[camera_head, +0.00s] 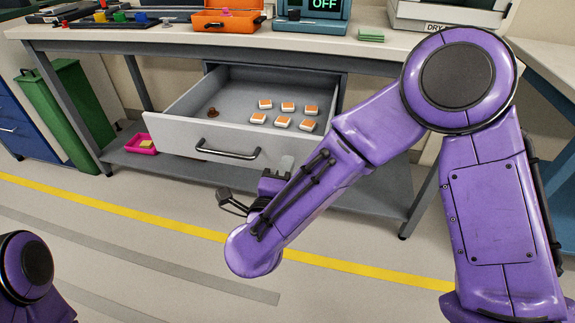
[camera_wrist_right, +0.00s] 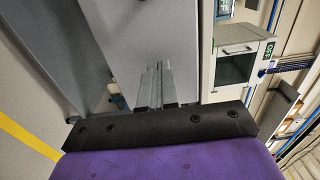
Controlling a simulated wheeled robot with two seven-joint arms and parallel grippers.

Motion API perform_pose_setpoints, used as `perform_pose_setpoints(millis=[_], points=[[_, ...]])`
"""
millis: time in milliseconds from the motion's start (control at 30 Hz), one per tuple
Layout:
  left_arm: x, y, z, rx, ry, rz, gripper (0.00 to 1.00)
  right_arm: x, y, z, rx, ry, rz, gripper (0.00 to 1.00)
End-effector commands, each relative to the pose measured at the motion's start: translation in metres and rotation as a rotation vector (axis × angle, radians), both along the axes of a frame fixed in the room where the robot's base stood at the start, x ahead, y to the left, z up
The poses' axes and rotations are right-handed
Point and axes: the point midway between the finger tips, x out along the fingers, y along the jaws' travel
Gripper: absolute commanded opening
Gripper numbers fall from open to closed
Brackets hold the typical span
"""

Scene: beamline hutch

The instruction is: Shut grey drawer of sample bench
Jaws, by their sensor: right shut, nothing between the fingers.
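The grey drawer (camera_head: 185,142) of the sample bench (camera_head: 375,55) stands pulled well out, with its dark bar handle (camera_head: 228,150) on the front panel. Several small white-and-orange pieces and a small brown object (camera_head: 212,112) lie inside. My right gripper (camera_head: 287,162) is shut and empty, at the right end of the drawer front; I cannot tell whether it touches. In the right wrist view its closed fingers (camera_wrist_right: 154,72) point along a grey panel, probably the drawer front. My left gripper is out of view; only a purple part of that arm shows at lower left.
An orange case (camera_head: 228,20), a teal device with a lit display (camera_head: 322,15) and a tray of coloured parts stand on the benchtop. A pink tray (camera_head: 142,144) sits on the lower shelf. A green bin (camera_head: 65,110) stands left. The floor in front is clear.

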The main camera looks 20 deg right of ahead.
Motion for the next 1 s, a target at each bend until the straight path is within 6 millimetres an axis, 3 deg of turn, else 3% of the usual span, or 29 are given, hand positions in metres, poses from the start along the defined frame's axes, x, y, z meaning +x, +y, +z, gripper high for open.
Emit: perform_pose_setpoints(millis=[200, 667, 867, 1000], points=[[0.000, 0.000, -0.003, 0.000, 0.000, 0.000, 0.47, 0.013, -0.009, 0.000, 0.000, 0.000, 0.000, 0.00], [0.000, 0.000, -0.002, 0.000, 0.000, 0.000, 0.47, 0.018, -0.013, 0.000, 0.001, 0.001, 0.000, 0.00], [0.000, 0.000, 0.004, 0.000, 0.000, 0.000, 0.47, 0.039, -0.028, 0.001, 0.001, 0.001, -0.003, 0.00], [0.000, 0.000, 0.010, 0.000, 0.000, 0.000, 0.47, 0.065, -0.049, 0.002, 0.001, 0.002, -0.006, 0.00]])
